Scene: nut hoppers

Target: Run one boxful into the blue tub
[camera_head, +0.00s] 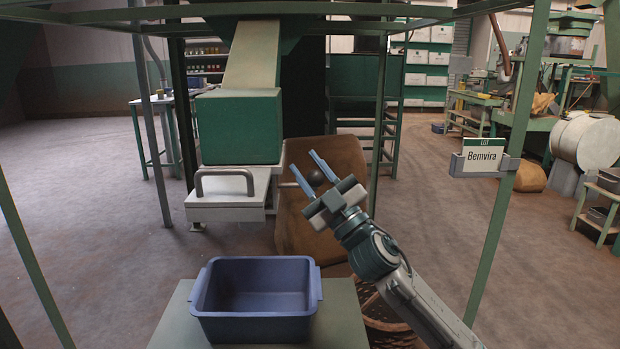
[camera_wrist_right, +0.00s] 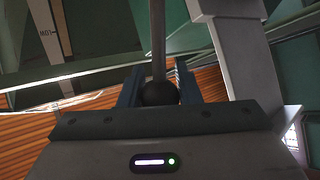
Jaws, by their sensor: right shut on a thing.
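My right gripper (camera_head: 303,161) is beside the hopper's outlet, with its blue fingers pointing up and left. It is shut on a dark round knob (camera_head: 318,177), which sits between the fingers. In the right wrist view the knob (camera_wrist_right: 158,93) is at the end of a grey rod (camera_wrist_right: 158,40). The green hopper box (camera_head: 240,126) hangs under a beige chute. Below it is a white slide (camera_head: 228,205) with a grey bar handle (camera_head: 224,172). The blue tub (camera_head: 255,328) stands below and in front of the slide, and its visible inside looks empty. My left gripper is out of view.
The tub stands on a greenish stand (camera_head: 343,322). A brown sack (camera_head: 310,232) is behind my right gripper. Green frame posts (camera_head: 508,165) stand at both sides, the right one with a "Bemvira" lot card (camera_head: 484,156). Open floor lies to the left.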

